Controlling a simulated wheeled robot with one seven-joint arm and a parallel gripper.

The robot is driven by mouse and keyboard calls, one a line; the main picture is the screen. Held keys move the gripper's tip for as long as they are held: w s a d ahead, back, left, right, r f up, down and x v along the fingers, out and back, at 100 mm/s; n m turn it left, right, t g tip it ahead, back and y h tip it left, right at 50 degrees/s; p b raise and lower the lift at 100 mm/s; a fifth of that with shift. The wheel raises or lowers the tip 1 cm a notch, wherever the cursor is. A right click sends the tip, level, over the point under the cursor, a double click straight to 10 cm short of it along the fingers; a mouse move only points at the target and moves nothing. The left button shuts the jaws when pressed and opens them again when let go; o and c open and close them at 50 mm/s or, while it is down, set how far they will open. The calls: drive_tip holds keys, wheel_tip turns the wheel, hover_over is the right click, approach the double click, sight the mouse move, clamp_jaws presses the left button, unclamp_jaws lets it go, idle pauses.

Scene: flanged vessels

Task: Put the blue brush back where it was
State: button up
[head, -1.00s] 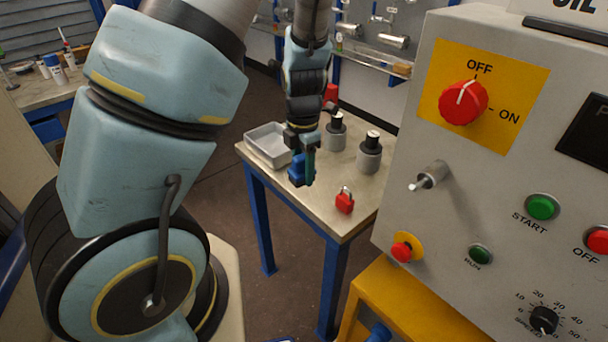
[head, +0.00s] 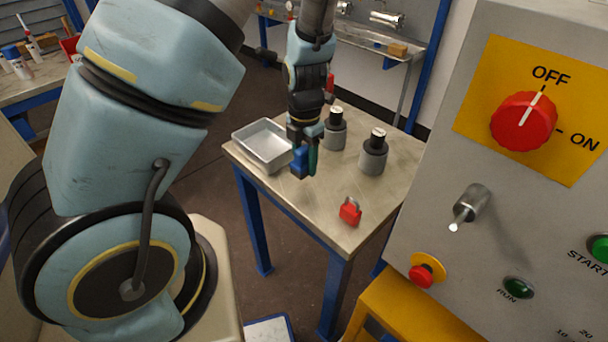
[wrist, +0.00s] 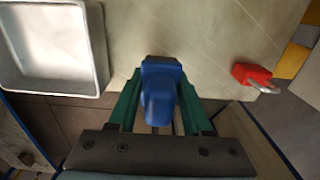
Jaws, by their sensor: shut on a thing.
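The blue brush (wrist: 160,85) is held between the green fingers of my gripper (wrist: 160,108) in the wrist view. In the head view the brush (head: 299,160) shows as a blue block at my gripper (head: 307,158), above the small table (head: 290,196). My gripper is shut on it. The brush's far end and any bristles cannot be made out. In the head view the brush is just right of the grey tray and left of the red padlock. Whether it touches the tabletop is not clear.
An empty grey tray (head: 262,146) sits at the table's left; it also shows in the wrist view (wrist: 98,45). A red padlock (head: 350,211) lies near the front edge. Two grey flanged vessels (head: 373,152) (head: 335,130) stand behind. A control panel (head: 500,180) rises at right.

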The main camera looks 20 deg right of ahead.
sight(305, 148)
drive_tip(key=shift+f, duration=2.3)
drive_tip(key=shift+f+b, duration=0.15)
drive_tip(key=shift+b, duration=0.15)
drive_tip(key=o, duration=1.2)
wheel_tip(305, 148, up, 12)
drive_tip(key=shift+r+p, duration=0.2)
drive_tip(key=shift+p, duration=0.4)
drive_tip(key=a+r+m, duration=0.3)
drive_tip(key=a+m, duration=0.4)
drive_tip(key=m, duration=0.1)
drive_tip(key=a+r+m+t, duration=0.1)
drive_tip(key=a+r+m, duration=0.2)
drive_tip(key=a+m, duration=0.5)
drive_tip(key=a+r+m, duration=0.3)
drive_tip(key=a+m, duration=0.5)
drive_tip(key=shift+s+r+m+t, duration=0.1)
drive_tip(key=shift+s+m+t, duration=0.2)
drive_tip(key=shift+s, duration=0.1)
